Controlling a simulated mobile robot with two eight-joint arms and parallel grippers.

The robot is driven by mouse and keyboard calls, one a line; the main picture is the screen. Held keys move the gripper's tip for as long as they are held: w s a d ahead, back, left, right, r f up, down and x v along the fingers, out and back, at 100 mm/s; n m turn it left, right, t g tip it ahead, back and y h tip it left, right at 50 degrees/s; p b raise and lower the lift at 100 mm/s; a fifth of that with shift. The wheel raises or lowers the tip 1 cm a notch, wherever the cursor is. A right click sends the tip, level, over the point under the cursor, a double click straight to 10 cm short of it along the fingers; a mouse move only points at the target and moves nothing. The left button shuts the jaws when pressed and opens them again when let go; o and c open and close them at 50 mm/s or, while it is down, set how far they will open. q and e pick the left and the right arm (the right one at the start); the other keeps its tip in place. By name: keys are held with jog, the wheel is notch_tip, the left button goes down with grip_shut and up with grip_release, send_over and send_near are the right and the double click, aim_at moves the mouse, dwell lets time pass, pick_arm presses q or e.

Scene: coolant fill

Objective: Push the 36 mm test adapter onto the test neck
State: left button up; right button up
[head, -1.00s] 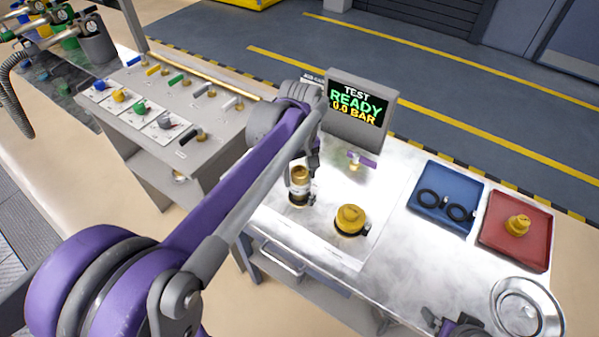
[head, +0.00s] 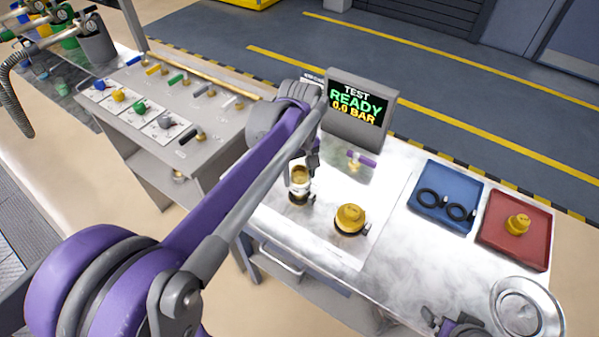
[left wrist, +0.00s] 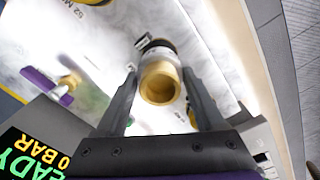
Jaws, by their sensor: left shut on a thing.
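My left gripper (head: 301,172) is over the mat on the metal bench. It is shut on an upright brass cylinder with a pale band and dark ring, which I take as the 36 mm test adapter (head: 299,175). In the left wrist view the open brass mouth of the adapter (left wrist: 159,84) sits between the two dark fingers. Whether its lower end touches the mat is unclear. I cannot single out the test neck; a brass fitting with a purple lever (head: 358,159) stands before the display. My right gripper (head: 440,322) is partly visible at the bottom edge, its opening unclear.
A second, wider brass piece (head: 350,219) with a dark ring stands right of the adapter. The display (head: 358,108) reads TEST READY 0.0 BAR. A blue tray (head: 424,206) holds black rings. A red tray (head: 491,239) holds a brass cap. A round metal dish (head: 548,318) lies front right.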

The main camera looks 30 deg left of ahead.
aim_at(299, 181)
pick_arm(q)
jog(key=shift+f+b, duration=0.95)
jog(key=shift+f, duration=0.75)
pick_arm(e)
jog(key=shift+s+f, duration=0.25)
jog(key=shift+f, duration=0.4)
jog(key=shift+s+f, duration=0.2)
jog(key=shift+f, duration=0.45)
pick_arm(q)
jog(key=o, duration=1.5)
pick_arm(e)
jog(key=shift+r, duration=0.1)
pick_arm(q)
jog(key=shift+r, duration=0.1)
notch_tip(299, 181, up, 11)
jog(key=shift+f+p, duration=0.1)
jog(key=shift+p, duration=0.3)
pick_arm(e)
jog(key=shift+w+r, duration=0.2)
jog(key=shift+r, duration=0.25)
